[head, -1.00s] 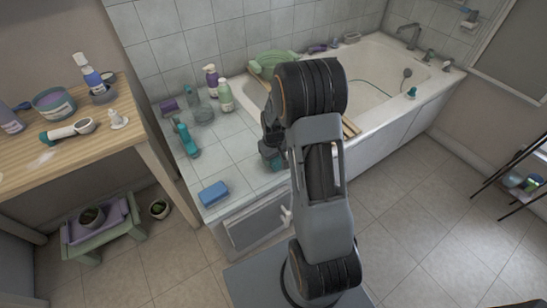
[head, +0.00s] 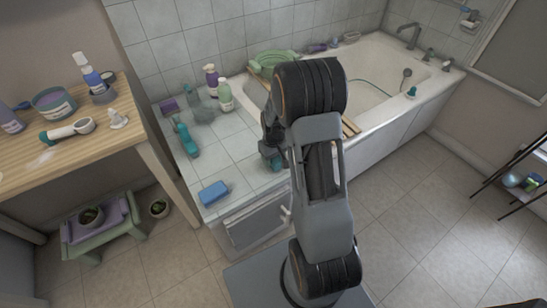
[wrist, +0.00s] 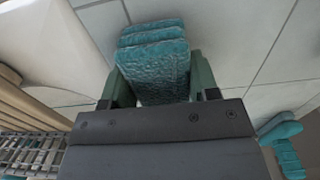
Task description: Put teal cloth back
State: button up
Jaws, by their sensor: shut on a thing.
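A teal folded cloth (wrist: 153,62) is held between the two fingers of my gripper (wrist: 155,85) in the wrist view. The gripper is shut on it. In the head view my gripper (head: 270,150) is partly behind my arm, and a bit of the teal cloth (head: 272,160) shows below it, over the tiled ledge (head: 235,165) near the tub. I cannot tell whether the cloth touches the tiles.
The bathtub (head: 436,82) lies behind, with a wooden rack (head: 350,127) across it. A wooden table (head: 100,148) is at left. Tiles between sponge and bottles are clear.

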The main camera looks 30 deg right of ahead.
jog(key=shift+f+b, duration=0.35)
jog(key=shift+f, duration=0.25)
dwell(0.4)
jog(key=o, duration=0.9)
jog(key=shift+r, duration=0.25)
jog(key=shift+r+p, duration=3.15)
jog(key=shift+r, duration=0.65)
notch_tip(320, 180, up, 14)
jog(key=shift+f+p, duration=0.1)
jog(key=shift+p, duration=1.15)
